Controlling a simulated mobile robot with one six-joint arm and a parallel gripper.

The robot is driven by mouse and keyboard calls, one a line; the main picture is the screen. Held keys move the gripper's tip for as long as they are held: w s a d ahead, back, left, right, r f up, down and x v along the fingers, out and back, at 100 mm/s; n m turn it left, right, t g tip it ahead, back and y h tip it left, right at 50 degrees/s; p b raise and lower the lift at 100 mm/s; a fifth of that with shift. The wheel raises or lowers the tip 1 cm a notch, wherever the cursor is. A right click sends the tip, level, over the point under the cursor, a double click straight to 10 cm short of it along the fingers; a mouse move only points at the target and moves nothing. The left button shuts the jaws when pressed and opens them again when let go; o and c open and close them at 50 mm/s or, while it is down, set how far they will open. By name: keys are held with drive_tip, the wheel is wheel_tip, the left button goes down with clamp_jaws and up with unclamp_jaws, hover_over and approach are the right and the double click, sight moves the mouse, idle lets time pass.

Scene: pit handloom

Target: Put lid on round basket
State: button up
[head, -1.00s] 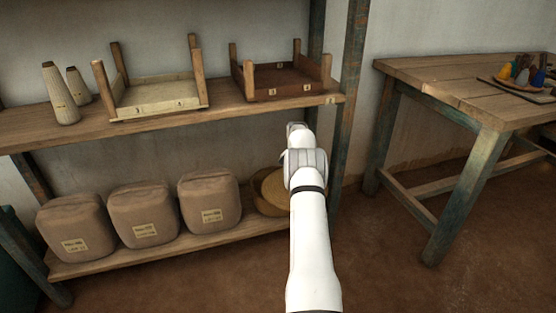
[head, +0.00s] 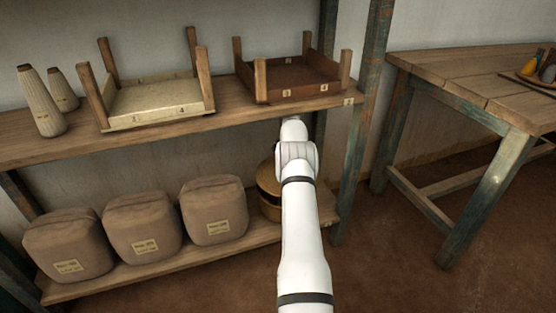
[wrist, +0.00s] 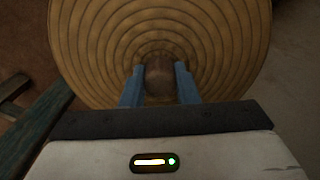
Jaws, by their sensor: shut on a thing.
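The round lid (wrist: 160,30), woven in tan coiled rings, fills the top of the wrist view. My gripper (wrist: 159,78) has its blue fingers shut on either side of the lid's dark brown knob (wrist: 159,84). In the head view the round basket (head: 269,207) is on the lower shelf, right of the sacks and partly hidden by my arm. The lid's edge (head: 267,178) shows just above it, roughly level. I cannot tell whether lid and basket touch. My fingers are hidden in the head view.
Three brown sacks (head: 140,228) stand left of the basket on the lower shelf (head: 180,270). The upper shelf board (head: 225,113) passes above, holding two wooden frames and two cones. A shelf post (head: 362,130) stands close on the right, with a worktable (head: 470,82) beyond.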

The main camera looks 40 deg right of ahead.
drive_tip(key=shift+w+d, duration=0.1)
drive_tip(key=shift+w, duration=0.25)
drive_tip(key=shift+f, duration=0.2)
drive_tip(key=shift+w+f+b, duration=0.15)
drive_tip(key=shift+f+b, duration=1.65)
drive_tip(key=shift+f, duration=1.15)
drive_tip(key=shift+a, duration=0.25)
drive_tip(key=shift+f, duration=0.15)
drive_tip(key=o, duration=1.6)
